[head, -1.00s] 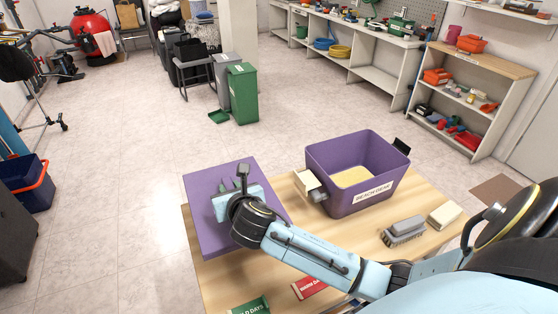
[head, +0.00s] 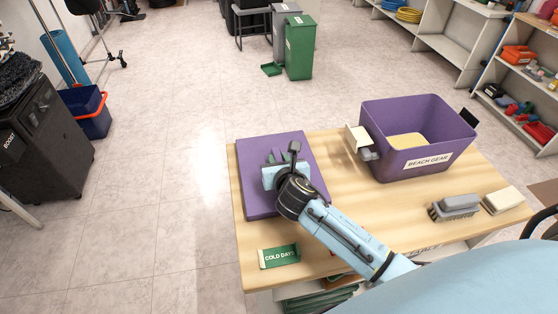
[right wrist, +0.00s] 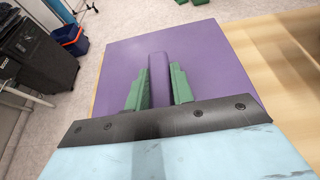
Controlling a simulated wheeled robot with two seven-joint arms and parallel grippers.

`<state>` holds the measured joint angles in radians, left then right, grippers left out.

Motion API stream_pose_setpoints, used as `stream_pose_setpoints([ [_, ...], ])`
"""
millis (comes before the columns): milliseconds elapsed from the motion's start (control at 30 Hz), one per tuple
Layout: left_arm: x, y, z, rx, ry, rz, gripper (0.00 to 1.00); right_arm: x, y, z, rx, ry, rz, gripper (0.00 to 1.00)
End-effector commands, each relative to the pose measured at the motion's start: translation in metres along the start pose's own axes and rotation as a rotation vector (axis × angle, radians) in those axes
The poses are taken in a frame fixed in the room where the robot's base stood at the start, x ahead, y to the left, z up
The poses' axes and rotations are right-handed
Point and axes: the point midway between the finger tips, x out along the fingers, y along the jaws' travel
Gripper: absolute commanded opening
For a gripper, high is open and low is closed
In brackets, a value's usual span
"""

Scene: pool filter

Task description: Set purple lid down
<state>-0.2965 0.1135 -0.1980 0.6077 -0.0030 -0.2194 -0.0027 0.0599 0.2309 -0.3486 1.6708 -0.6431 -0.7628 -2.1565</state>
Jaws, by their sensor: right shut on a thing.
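The purple lid (head: 312,160) is a flat square panel at the left end of the wooden table (head: 350,215). It looks level; whether it touches the tabletop I cannot tell. My right gripper (head: 280,160) is over the lid, shut on its raised purple handle. In the right wrist view the lid (right wrist: 215,62) fills the middle, with the handle between the green fingertips of my right gripper (right wrist: 159,85). The open purple bin (head: 420,160) labelled "BEACH GEAR" stands to the right on the table, with something pale yellow inside. My left gripper is not in view.
A green "COLD DAYS" label (head: 279,256) lies near the table's front left. A grey brush (head: 455,207) and a cream block (head: 502,200) lie front right. Bare tabletop shows between lid and bin. A green bin (head: 299,48) stands on the floor behind.

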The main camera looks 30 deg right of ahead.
Motion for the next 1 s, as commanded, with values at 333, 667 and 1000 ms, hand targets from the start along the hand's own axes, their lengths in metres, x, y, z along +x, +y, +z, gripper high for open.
stream_pose_setpoints([
  [333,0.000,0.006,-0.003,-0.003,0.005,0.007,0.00,0.001,0.000,-0.002,-0.001,0.000,0.000,0.45],
  [667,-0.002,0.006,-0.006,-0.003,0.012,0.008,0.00,-0.003,0.000,0.001,0.000,0.000,0.001,0.45],
  [1000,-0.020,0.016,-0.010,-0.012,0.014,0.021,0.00,-0.070,0.000,0.002,-0.001,0.002,0.002,0.45],
])
